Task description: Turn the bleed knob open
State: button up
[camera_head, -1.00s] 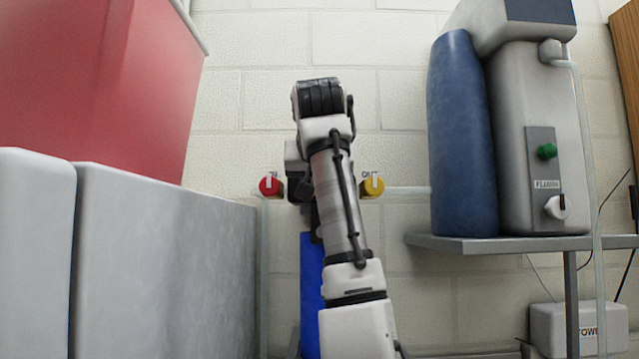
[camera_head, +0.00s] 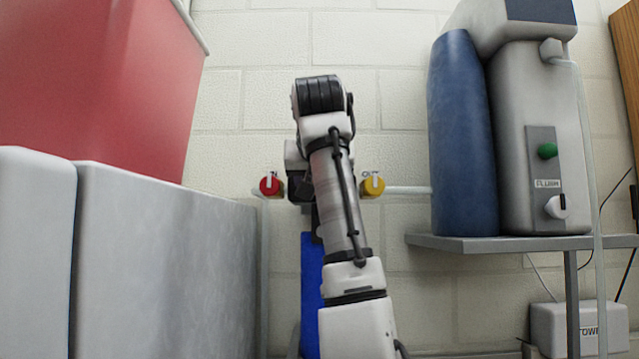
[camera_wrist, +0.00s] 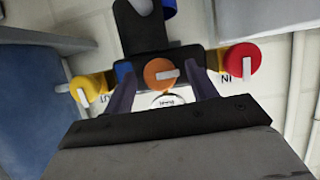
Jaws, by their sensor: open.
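An orange round knob (camera_wrist: 158,74) with a white bar handle pointing right shows in the middle of the wrist view. A small round white label (camera_wrist: 169,99), too small to read surely, sits just below it; I take this knob as the bleed knob. My gripper (camera_wrist: 162,80) is open, with one dark finger on each side of the orange knob. I cannot tell whether the fingers touch it. In the head view my arm hides this knob and my gripper.
A red knob (camera_wrist: 242,63) marked IN is close to the right finger, and a yellow knob (camera_wrist: 90,90) marked OUT is left. In the head view, a grey shelf (camera_head: 500,243) stands right and grey box-like blocks (camera_head: 165,250) stand left of my arm.

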jog(key=v, duration=0.7)
jog(key=shift+s, duration=0.2)
